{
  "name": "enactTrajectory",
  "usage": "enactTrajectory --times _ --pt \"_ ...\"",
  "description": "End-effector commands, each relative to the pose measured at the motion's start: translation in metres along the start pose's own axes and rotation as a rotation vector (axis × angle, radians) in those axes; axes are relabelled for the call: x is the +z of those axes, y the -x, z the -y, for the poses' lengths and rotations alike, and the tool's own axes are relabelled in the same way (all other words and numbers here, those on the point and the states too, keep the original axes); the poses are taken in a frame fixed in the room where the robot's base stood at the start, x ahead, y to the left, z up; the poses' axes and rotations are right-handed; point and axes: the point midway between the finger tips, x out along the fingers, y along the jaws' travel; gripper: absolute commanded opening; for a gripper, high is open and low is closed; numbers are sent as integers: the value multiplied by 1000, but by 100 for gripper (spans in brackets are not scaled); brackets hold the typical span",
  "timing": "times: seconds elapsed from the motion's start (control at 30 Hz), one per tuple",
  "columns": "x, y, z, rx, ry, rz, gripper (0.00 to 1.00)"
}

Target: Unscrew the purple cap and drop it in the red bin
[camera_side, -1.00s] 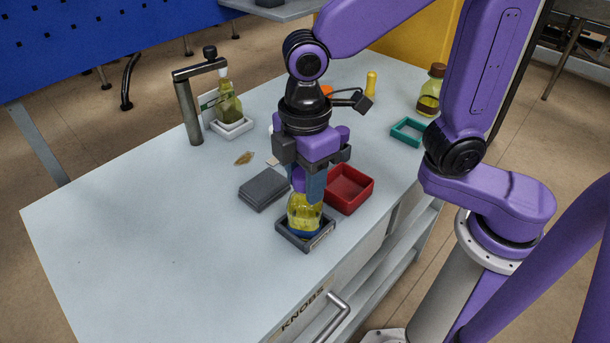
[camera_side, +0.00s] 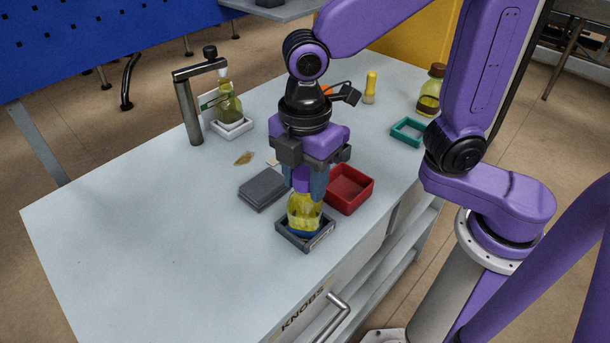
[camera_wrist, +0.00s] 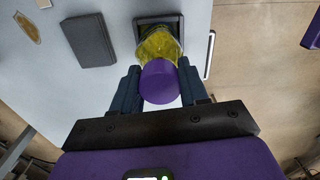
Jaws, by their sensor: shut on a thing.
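The purple cap (camera_wrist: 160,81) sits on top of a yellow-green bottle (camera_side: 305,216), and it also shows in the side view (camera_side: 301,181). The bottle stands upright in a dark square holder (camera_side: 313,243) near the table's front edge. My gripper (camera_side: 304,184) points down over the bottle, its fingers shut on the cap from two sides. In the wrist view the fingers (camera_wrist: 159,88) flank the cap. The red bin (camera_side: 349,190) is just right of and behind the bottle, close to my gripper. The inside of the bin looks empty. The cap's thread is hidden.
A dark grey block (camera_side: 264,189) lies left of the bottle. A metal stand (camera_side: 188,108) and a green bottle on a white base (camera_side: 232,124) stand at the back left. A teal frame (camera_side: 408,132) and a brown-capped bottle (camera_side: 429,96) are at the back right. The left of the table is clear.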

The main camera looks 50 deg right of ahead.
Motion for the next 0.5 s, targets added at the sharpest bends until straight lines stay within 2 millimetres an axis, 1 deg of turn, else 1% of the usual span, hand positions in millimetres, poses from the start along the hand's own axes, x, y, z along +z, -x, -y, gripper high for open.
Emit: enactTrajectory --times 0.2,0.5 --pt "0 0 0 0 130 1 23" --pt "0 0 0 -1 154 1 23"
